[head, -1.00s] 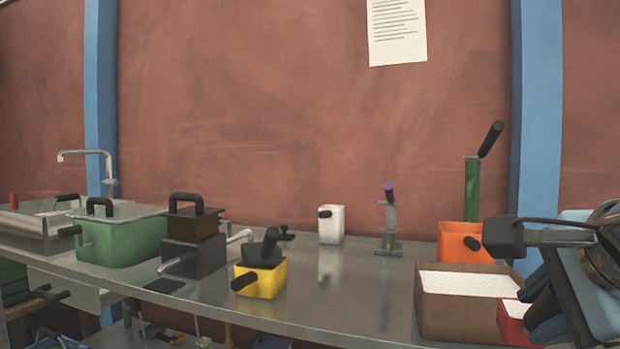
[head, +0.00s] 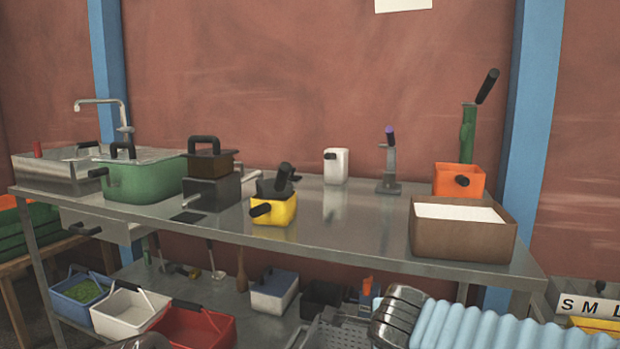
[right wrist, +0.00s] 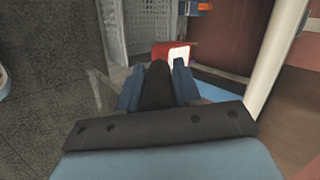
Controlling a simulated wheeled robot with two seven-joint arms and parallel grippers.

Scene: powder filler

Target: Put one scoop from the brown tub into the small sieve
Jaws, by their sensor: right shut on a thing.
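The brown tub (head: 462,236) stands on the right end of the steel counter, filled with white powder. In the right wrist view my right gripper (right wrist: 157,84) is shut on the black handle of a red scoop (right wrist: 161,47). A white surface shows in the scoop's mouth; it looks like powder, but how full it is I cannot tell. The scoop and right gripper are outside the head view, so their distance from the tub is unclear. I cannot pick out the small sieve with certainty. My left gripper is not in view.
On the counter stand an orange container (head: 459,180), a white container (head: 336,166), a yellow container (head: 273,208) and a green pot (head: 144,178). The counter's middle is mostly clear. Several bins fill the shelf below. A box marked S M L (head: 590,303) sits lower right.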

